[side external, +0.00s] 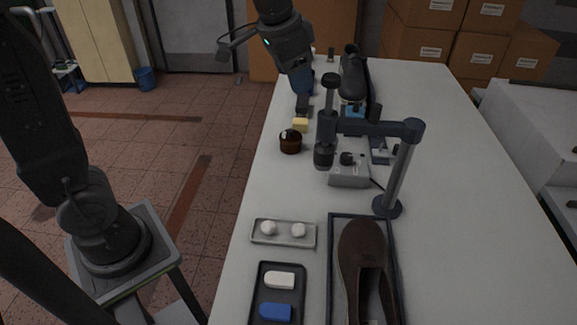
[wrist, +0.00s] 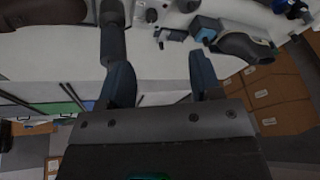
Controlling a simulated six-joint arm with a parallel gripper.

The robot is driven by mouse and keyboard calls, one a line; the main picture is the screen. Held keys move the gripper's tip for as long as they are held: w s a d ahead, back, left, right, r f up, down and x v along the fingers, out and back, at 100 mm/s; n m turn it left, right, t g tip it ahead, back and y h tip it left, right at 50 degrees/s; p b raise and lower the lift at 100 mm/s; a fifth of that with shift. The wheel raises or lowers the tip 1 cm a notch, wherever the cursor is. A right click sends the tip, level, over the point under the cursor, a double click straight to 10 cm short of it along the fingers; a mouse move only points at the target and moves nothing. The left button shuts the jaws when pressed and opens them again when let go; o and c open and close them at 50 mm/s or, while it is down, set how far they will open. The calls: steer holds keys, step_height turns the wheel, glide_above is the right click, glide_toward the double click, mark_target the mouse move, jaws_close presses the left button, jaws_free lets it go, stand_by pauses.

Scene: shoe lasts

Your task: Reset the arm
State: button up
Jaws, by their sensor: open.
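My gripper (side external: 303,92) is at the far left side of the white table (side external: 480,190), pointing down over the table's far left edge area. In the wrist view the two blue fingers of my gripper (wrist: 161,75) stand wide apart with nothing between them. A dark shoe or last (side external: 353,72) stands on the far part of the table, to the right of my gripper. A brown shoe (side external: 362,255) lies in a dark-edged tray (side external: 331,270) at the near end, well away from my gripper.
A dark stand with a horizontal arm (side external: 375,129) rises mid-table over a grey box (side external: 348,178). A brown round jar (side external: 290,142) and yellow block (side external: 300,125) sit near the left edge. A small tray (side external: 255,238) and a black tray (side external: 260,290) lie nearer. The right side is clear.

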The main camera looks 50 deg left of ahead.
steer(key=s+f+n+t, duration=0.1)
steer(key=s+f+n, duration=0.2)
steer(key=s, duration=1.5)
steer(key=shift+s+a+f+t, duration=0.3)
steer(key=shift+f+t, duration=0.1)
steer(key=shift+f, duration=0.25)
